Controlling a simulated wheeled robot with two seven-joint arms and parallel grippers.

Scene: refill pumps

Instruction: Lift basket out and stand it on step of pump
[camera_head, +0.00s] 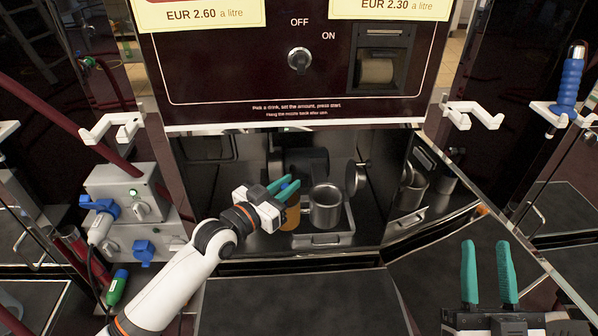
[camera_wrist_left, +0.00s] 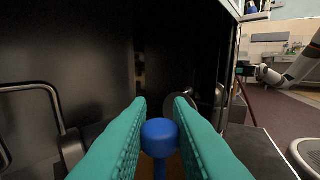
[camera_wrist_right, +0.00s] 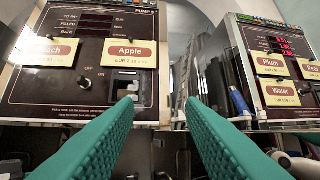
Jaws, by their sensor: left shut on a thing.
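My left gripper (camera_head: 285,186) reaches into the pump's open lower bay and is shut on a blue knob (camera_wrist_left: 159,138). Below the knob is an amber, basket-like body (camera_head: 290,216), partly hidden by the gripper. It is just left of an open silver metal pot (camera_head: 326,204), outside it. I cannot tell whether its bottom touches the surface below. The pot stands at a metal tray (camera_head: 327,240), with a round lid (camera_head: 356,178) tilted up at its right. A dark flat step (camera_head: 300,305) lies in front of the bay. My right gripper (camera_head: 488,272) is open and empty at the lower right.
The pump front with its switch (camera_head: 299,60) overhangs the bay. White hooks (camera_head: 113,128) and (camera_head: 472,113) jut out on both sides. A grey box with blue plugs (camera_head: 130,195) stands at the left. The dark step looks clear.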

